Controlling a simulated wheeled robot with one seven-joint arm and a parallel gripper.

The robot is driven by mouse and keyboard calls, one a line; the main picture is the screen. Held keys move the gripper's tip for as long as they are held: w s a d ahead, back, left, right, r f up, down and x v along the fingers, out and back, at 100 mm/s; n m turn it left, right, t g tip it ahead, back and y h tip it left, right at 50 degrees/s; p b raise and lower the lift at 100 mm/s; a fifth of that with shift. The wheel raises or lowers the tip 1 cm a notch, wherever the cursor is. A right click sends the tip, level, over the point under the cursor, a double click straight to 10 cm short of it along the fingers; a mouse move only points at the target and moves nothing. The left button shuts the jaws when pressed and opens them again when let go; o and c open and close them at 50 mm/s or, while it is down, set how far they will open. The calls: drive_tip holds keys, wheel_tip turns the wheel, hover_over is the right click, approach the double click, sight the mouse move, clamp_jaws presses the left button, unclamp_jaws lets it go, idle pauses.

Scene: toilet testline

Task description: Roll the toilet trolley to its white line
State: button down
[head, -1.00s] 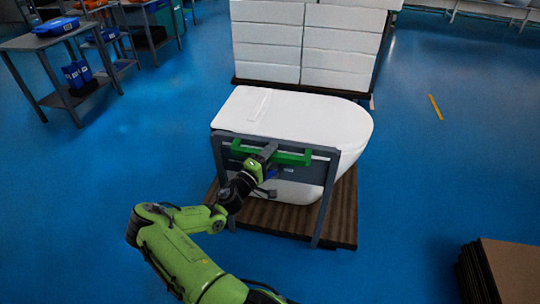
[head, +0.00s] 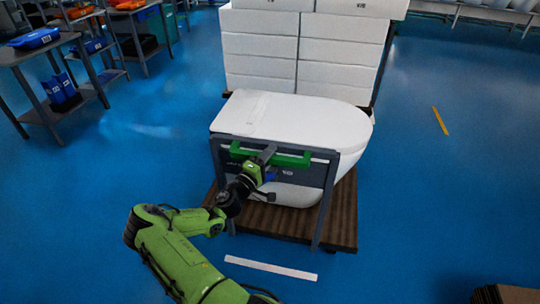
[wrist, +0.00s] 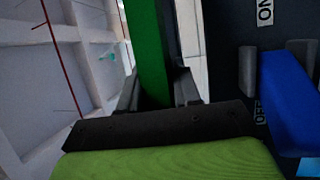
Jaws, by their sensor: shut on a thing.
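The toilet trolley carries a large white toilet (head: 300,122) on a brown ribbed base (head: 285,222), with a grey frame (head: 325,205) at its near side. A green handle bar (head: 290,159) runs across the top of that frame. My gripper (head: 265,157) is shut on the green handle, left of its right end. In the wrist view the green bar (wrist: 148,50) passes between the dark fingers. A white line (head: 271,268) lies on the blue floor on the near side of the trolley, apart from its base.
White stacked boxes (head: 300,50) stand close behind the trolley. Grey worktables (head: 50,65) with blue bins are at the left. A brown stack (head: 505,294) shows at the bottom right. A yellow floor mark (head: 439,121) lies right. Floor right of the trolley is clear.

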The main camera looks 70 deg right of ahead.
drive_tip(key=shift+f, duration=0.3)
drive_tip(key=c, duration=1)
unclamp_jaws()
drive_tip(key=shift+o, duration=0.6)
drive_tip(key=shift+r, duration=0.15)
drive_tip(key=shift+a, duration=0.1)
drive_tip(key=p+v, duration=0.2)
drive_tip(key=v, duration=1.3)
drive_tip(key=shift+a, duration=0.3)
drive_tip(key=shift+w, duration=0.15)
